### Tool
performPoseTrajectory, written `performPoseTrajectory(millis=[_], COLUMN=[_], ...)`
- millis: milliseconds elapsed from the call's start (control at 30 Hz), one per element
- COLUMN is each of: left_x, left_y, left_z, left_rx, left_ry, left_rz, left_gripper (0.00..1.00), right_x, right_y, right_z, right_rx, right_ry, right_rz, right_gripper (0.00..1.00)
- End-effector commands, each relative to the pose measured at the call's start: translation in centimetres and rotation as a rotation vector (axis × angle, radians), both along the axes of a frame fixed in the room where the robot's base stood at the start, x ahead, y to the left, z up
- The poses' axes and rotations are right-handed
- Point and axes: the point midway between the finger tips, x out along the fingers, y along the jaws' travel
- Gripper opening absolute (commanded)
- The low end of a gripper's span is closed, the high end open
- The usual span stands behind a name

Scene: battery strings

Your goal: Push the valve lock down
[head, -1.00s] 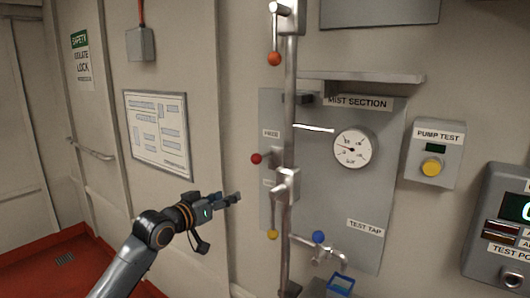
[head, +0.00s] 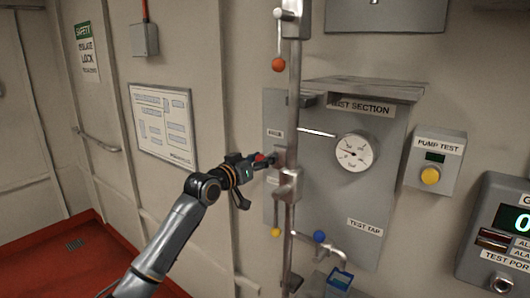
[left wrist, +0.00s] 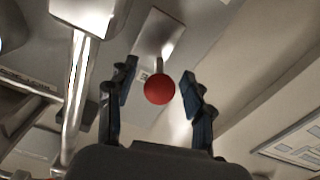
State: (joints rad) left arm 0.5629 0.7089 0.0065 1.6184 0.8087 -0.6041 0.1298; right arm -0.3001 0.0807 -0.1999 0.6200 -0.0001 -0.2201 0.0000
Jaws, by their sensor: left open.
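The pipe carries several levers and knobs; I cannot tell for certain which one is the valve lock. A red ball knob (head: 259,157) sits beside the pipe, partly covered by my left gripper (head: 265,162). In the left wrist view the red ball (left wrist: 159,88) lies between the two open fingers of my left gripper (left wrist: 158,95), with a gap on each side. Its short metal stem runs back to a plate behind it. An orange-red ball (head: 278,65) hangs on a lever above, and a yellow ball (head: 276,232) on a lever below. My right gripper is not in view.
The vertical pipe (head: 294,120) stands close to my left fingers. Behind it are a grey panel with a round gauge (head: 356,152), a shelf (head: 365,88), and a tap with a blue knob (head: 319,237). A pump test box (head: 436,160) is at the right.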

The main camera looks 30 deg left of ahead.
Motion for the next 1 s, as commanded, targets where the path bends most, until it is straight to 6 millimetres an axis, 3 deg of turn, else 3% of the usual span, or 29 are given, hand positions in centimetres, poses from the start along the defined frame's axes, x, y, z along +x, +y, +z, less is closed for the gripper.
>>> performPoseTrajectory(millis=[167, 467, 700, 1000], left_x=[1.19, 1.34, 1.32, 1.32], left_y=[-0.12, -0.15, -0.13, -0.11], left_z=[0.03, -0.05, -0.07, -0.06], left_rx=[0.0, 0.001, 0.001, 0.001], left_ry=[0.0, 0.0, 0.0, 0.0], left_rz=[0.0, 0.0, 0.0, 0.0], left_gripper=[0.52, 0.52, 0.03, 0.0], right_x=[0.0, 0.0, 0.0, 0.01], right_y=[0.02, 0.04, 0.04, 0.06], right_z=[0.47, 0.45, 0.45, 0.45], right_rx=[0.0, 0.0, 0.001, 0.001], right_ry=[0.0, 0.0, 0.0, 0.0], right_rz=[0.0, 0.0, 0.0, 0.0], right_gripper=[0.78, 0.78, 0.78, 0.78])
